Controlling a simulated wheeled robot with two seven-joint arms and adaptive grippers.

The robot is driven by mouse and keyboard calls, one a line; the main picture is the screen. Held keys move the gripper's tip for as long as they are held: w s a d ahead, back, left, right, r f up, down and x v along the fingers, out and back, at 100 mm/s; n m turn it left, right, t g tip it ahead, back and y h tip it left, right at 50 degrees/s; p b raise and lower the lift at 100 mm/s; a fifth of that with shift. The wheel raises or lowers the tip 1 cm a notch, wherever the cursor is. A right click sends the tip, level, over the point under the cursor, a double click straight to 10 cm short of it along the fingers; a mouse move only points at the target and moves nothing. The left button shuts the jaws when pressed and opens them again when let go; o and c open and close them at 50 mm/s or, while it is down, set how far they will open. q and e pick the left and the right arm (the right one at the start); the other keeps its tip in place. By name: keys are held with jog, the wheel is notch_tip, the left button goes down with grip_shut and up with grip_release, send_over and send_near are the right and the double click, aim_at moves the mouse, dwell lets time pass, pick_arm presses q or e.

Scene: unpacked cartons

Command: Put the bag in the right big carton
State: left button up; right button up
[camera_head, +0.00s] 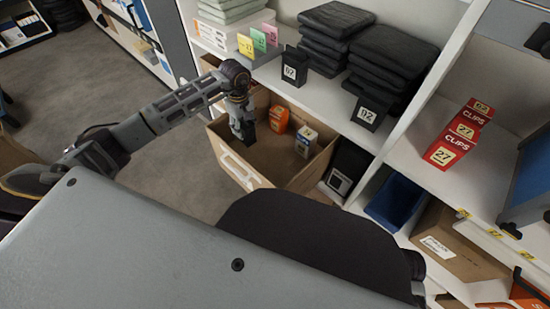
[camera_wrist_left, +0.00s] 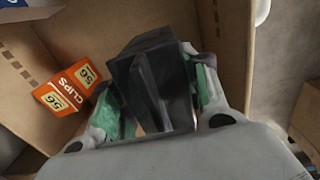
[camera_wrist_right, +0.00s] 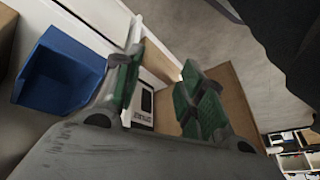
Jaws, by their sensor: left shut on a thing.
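A large open brown carton (camera_head: 247,172) stands on the floor against the shelving; a brown edge of another shows at the far left (camera_head: 12,152). My left gripper (camera_head: 243,128) reaches down inside the carton's left part. Its green-padded fingers (camera_wrist_left: 160,95) are shut on a black bag (camera_wrist_left: 155,75), a boxy thing with a raised fin. In the head view the bag is small and dark at the fingertips; whether it touches the carton floor is unclear. My right gripper (camera_wrist_right: 160,92) shows only in its wrist view, fingers apart, empty.
The carton also holds an orange clips box (camera_head: 279,118) and a white box (camera_head: 305,141). Shelves beside it carry black stacks (camera_head: 385,62) and red clips boxes (camera_head: 458,133). A blue bin (camera_head: 395,200) sits lower right. Grey floor (camera_head: 100,100) at left is clear.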

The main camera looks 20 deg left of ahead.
pick_arm(q)
jog(key=shift+a+f, duration=0.2)
jog(key=shift+f, duration=0.05)
pick_arm(e)
jog(key=shift+s+r, duration=0.1)
jog(key=shift+r, duration=0.35)
pick_arm(q)
notch_tip(320, 180, down, 5)
jog(key=shift+f+b, duration=0.2)
jog(key=shift+b, duration=0.9)
jog(key=shift+w+f, duration=0.1)
jog(key=shift+f, duration=0.3)
pick_arm(e)
jog(key=shift+t+y, duration=0.4)
jog(key=shift+t, duration=0.1)
jog(key=shift+w+a+f, duration=0.1)
jog(key=shift+a+f, duration=0.1)
jog(key=shift+f, duration=0.5)
jog(key=shift+w+a+f, duration=0.1)
jog(key=shift+a+f, duration=0.1)
jog(key=shift+f, duration=0.5)
jog(key=shift+w+a+f, duration=0.1)
jog(key=shift+a+f, duration=0.1)
jog(key=shift+f, duration=0.5)
